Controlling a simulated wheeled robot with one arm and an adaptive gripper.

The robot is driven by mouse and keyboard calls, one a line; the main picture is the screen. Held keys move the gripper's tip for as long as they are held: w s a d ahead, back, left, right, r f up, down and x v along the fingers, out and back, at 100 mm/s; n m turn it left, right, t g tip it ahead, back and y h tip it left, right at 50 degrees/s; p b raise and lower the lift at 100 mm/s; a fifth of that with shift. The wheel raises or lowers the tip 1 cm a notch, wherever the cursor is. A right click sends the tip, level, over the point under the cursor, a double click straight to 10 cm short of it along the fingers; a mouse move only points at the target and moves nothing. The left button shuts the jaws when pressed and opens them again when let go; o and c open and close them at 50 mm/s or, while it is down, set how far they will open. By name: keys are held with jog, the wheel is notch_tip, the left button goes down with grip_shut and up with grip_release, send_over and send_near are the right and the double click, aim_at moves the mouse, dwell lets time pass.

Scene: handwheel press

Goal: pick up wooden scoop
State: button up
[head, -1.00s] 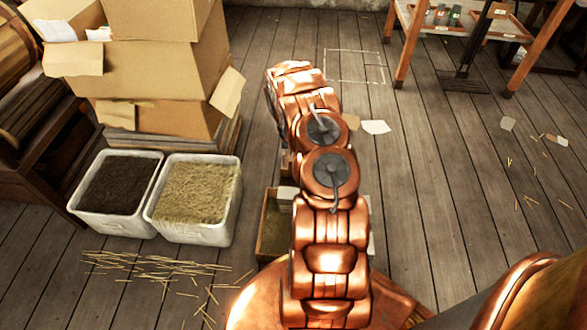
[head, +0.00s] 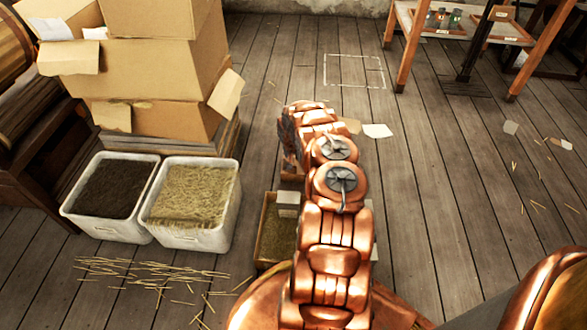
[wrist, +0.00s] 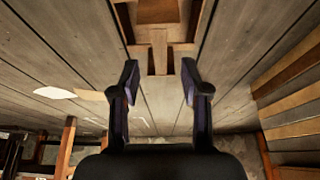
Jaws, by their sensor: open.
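My gripper (wrist: 159,80) is open and empty in the wrist view, its two dark fingers apart. Just ahead of the fingertips is a wooden piece with a short handle (wrist: 158,52), which looks like the wooden scoop. It is cut off by the top edge, and its handle lines up with the gap between the fingers, apart from them. In the head view my gripper (head: 288,138) shows as a dark shape left of my copper arm. A small piece of wood (head: 291,172) shows below it; I cannot tell there whether it is the scoop.
A wooden box of grain-like material (head: 266,262) stands beside my arm. Two white tubs (head: 207,240) and stacked cardboard boxes (head: 150,70) stand at left. A wooden table (head: 412,45) is at the back right. The plank floor to the right is mostly clear.

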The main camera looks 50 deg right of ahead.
aim_at(293, 157)
jog(key=shift+b+x, duration=1.1)
jog(key=shift+x, duration=1.35)
grip_shut()
